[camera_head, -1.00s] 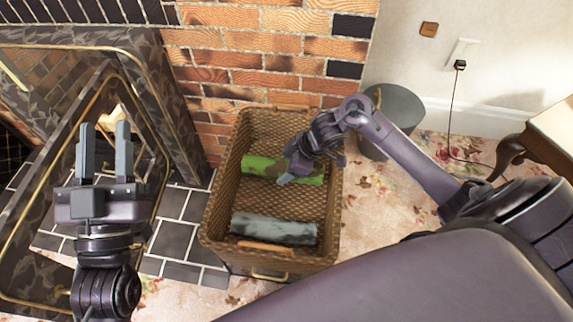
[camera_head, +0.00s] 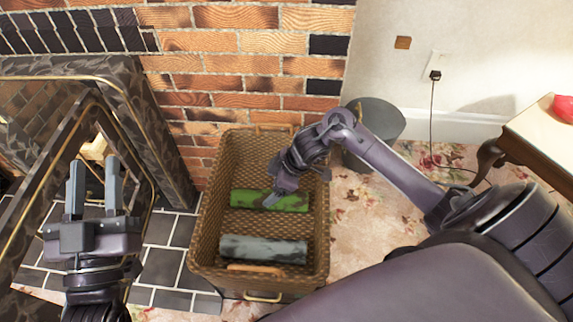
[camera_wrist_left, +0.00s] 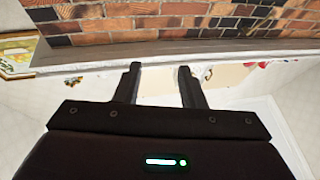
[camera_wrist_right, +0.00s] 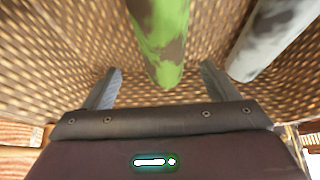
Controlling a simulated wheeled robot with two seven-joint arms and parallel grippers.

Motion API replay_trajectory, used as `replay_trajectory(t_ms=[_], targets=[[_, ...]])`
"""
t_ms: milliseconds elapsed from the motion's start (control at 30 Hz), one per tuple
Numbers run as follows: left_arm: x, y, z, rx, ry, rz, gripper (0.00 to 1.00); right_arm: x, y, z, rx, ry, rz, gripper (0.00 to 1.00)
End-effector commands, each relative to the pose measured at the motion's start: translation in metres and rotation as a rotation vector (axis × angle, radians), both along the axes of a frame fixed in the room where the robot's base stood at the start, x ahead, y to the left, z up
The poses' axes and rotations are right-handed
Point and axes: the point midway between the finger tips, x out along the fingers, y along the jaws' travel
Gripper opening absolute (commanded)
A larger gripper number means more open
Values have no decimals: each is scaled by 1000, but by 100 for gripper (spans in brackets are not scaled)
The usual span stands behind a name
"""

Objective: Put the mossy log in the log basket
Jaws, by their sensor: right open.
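The mossy log (camera_head: 262,200), bright green with brown patches, lies inside the wicker log basket (camera_head: 205,235), across its middle. It also shows in the right wrist view (camera_wrist_right: 160,40), beyond the fingertips. My right gripper (camera_head: 272,201) is over the basket, just above the log; in the right wrist view its fingers (camera_wrist_right: 160,80) are spread apart with the log's end between or just beyond them. Whether they touch the log I cannot tell. My left gripper (camera_head: 95,175) is open and empty, raised left of the basket.
A grey mottled log (camera_head: 263,249) lies in the basket's near part. A brick wall (camera_head: 240,60) stands behind the basket, and the fireplace surround (camera_head: 150,130) is to its left. A grey bin (camera_head: 375,118) and a wooden table (camera_head: 535,135) stand to the right.

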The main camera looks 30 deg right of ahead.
Motion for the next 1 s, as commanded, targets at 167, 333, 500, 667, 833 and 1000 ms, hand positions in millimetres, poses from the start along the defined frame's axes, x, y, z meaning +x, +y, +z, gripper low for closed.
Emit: replay_trajectory(t_ms=[167,333,500,667,833,1000], targets=[[6,-5,-37,71,174,-4,36,-5,-5,11,-2,3,0,81],[6,-8,-79,146,354,-12,36,-8,-10,21,-2,3,0,81],[-1,-9,-120,218,530,-20,36,-12,-15,32,-2,2,0,81],[-14,-7,-158,286,693,-31,36,-15,-19,41,-2,3,0,81],[-35,-3,-195,357,865,-43,36,-19,-24,52,-2,2,-1,81],[-60,3,-228,428,1034,-58,36,-22,-29,63,-2,2,0,81]])
